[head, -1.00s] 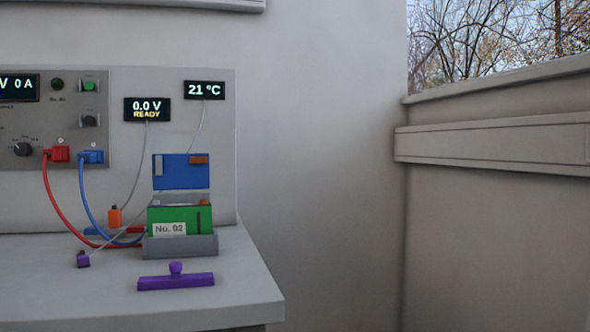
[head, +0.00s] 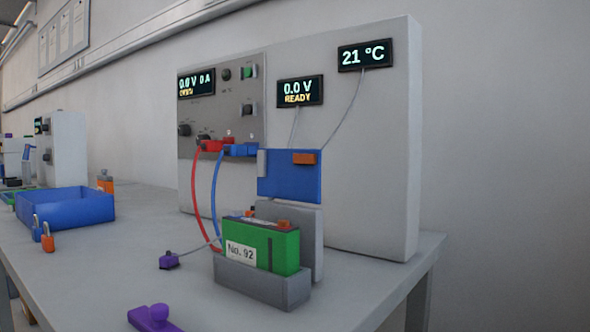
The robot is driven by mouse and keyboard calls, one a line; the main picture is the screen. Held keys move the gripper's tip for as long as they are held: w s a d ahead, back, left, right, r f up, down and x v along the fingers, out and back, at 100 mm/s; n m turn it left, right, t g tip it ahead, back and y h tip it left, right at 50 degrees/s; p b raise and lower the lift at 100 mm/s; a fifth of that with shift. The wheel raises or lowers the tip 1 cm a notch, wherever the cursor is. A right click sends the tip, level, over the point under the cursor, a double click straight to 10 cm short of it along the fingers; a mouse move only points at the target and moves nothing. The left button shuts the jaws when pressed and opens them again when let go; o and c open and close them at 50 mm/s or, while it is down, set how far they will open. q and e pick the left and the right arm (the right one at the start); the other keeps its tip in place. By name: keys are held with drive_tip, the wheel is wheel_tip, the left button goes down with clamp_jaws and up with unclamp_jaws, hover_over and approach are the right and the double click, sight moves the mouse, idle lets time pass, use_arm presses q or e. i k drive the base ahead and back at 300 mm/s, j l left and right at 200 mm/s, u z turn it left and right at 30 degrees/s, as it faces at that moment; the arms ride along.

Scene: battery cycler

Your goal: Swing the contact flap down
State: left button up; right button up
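The contact flap is a blue plate (head: 290,183) with a grey block at its left and an orange-brown block at its right. It stands raised behind and above a green battery (head: 280,246) labelled "No. 92". The battery sits in a grey holder (head: 255,284) on the bench, in front of a grey upright (head: 304,230). An orange and a grey terminal area shows on the battery's top, clear of the flap. Neither of my grippers is in view.
The bench (head: 120,262) carries a purple handled piece (head: 152,318) at the front, a small purple probe (head: 168,261), a blue tray (head: 65,208) and padlocks (head: 47,238). Red (head: 195,200) and blue cables run down from the cycler panel (head: 225,105).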

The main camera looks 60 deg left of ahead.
sight(293, 175)
drive_tip(key=i+u, duration=0.2)
drive_tip(key=u, duration=0.25)
drive_tip(key=i+u, duration=0.2)
drive_tip(key=u, duration=0.3)
drive_tip(key=i+l+u, duration=0.15)
drive_tip(key=u, duration=0.3)
drive_tip(key=i+l+u, duration=0.2)
drive_tip(key=u, duration=0.25)
drive_tip(key=i+l+u, duration=0.15)
drive_tip(key=u, duration=0.35)
drive_tip(key=i+l+u, duration=0.1)
drive_tip(key=l+u, duration=0.15)
drive_tip(key=u, duration=0.25)
drive_tip(key=l+u, duration=0.3)
drive_tip(key=u, duration=0.15)
drive_tip(key=l+u, duration=0.3)
drive_tip(key=u, duration=0.2)
drive_tip(key=l+u, duration=0.3)
drive_tip(key=u, duration=0.15)
drive_tip(key=i+j, duration=0.1)
drive_tip(key=j, duration=0.35)
